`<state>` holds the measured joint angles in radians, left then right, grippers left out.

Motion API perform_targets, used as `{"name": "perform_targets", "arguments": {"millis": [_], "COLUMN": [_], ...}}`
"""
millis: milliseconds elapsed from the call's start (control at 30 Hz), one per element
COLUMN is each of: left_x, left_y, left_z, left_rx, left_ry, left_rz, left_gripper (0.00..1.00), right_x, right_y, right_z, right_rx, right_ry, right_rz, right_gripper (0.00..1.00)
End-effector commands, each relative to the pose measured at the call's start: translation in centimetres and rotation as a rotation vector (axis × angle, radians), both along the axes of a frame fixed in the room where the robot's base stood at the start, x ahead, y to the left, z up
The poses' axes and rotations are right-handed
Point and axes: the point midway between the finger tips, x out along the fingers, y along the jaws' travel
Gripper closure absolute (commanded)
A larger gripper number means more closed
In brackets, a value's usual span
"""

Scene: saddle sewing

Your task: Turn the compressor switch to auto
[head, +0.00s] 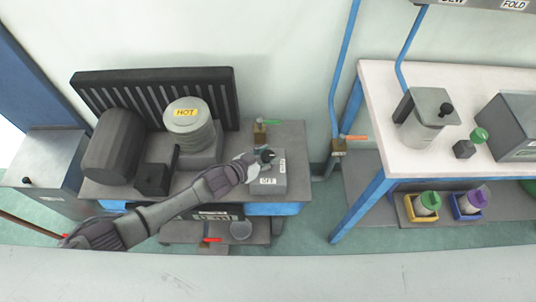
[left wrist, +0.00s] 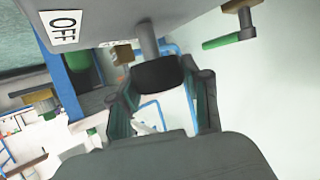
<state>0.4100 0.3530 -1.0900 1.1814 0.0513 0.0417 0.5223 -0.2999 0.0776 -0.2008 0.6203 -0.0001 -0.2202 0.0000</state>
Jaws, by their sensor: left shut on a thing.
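The compressor switch is a grey box (head: 266,186) on the right end of the compressor bench. It has a white OFF label on its front and another small label on its right whose text I cannot read. Its black knob (head: 268,155) is partly hidden by my left gripper (head: 259,157). In the left wrist view the knob (left wrist: 158,76) on its grey shaft sits between the two fingers of my left gripper (left wrist: 164,80), which is shut on it. The OFF label (left wrist: 65,27) shows at the upper left there. My right gripper is not in view.
A finned cylinder marked HOT (head: 187,113) and a dark motor (head: 115,145) stand left of the switch. A white-topped table (head: 390,150) stands to the right, with floor between.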

Motion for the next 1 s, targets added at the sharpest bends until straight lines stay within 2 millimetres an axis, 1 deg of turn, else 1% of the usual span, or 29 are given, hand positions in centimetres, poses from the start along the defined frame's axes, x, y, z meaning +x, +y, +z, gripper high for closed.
{"name": "perform_targets", "arguments": {"millis": [200,233,367,400,600,700,767,867,1000], "left_x": [0.1,0.1,0.1,0.1,0.0,0.0,-0.2,-0.9,-2.7], "left_y": [0.0,0.0,0.0,0.0,0.0,0.0,0.3,1.1,2.9], "left_z": [0.1,0.1,0.1,0.1,0.1,0.1,0.1,0.5,1.5], "left_rx": [-0.001,-0.001,-0.001,-0.001,0.000,0.000,0.000,0.001,0.001], "left_ry": [-0.003,-0.003,-0.003,-0.002,-0.001,-0.001,0.000,0.001,0.000], "left_rz": [0.001,0.001,0.001,0.001,0.001,0.001,0.001,0.002,0.001], "left_gripper": [0.88,0.51,0.30,0.27,0.27,0.27,0.27,0.27,0.27], "right_x": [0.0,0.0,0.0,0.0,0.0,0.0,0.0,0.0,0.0], "right_y": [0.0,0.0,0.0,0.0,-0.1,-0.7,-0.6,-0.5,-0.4], "right_z": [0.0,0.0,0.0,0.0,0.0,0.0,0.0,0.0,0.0], "right_rx": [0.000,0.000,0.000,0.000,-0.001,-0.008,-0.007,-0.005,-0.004], "right_ry": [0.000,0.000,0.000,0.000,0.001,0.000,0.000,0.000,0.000], "right_rz": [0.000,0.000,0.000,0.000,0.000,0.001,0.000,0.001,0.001], "right_gripper": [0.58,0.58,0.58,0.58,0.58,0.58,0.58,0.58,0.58]}}
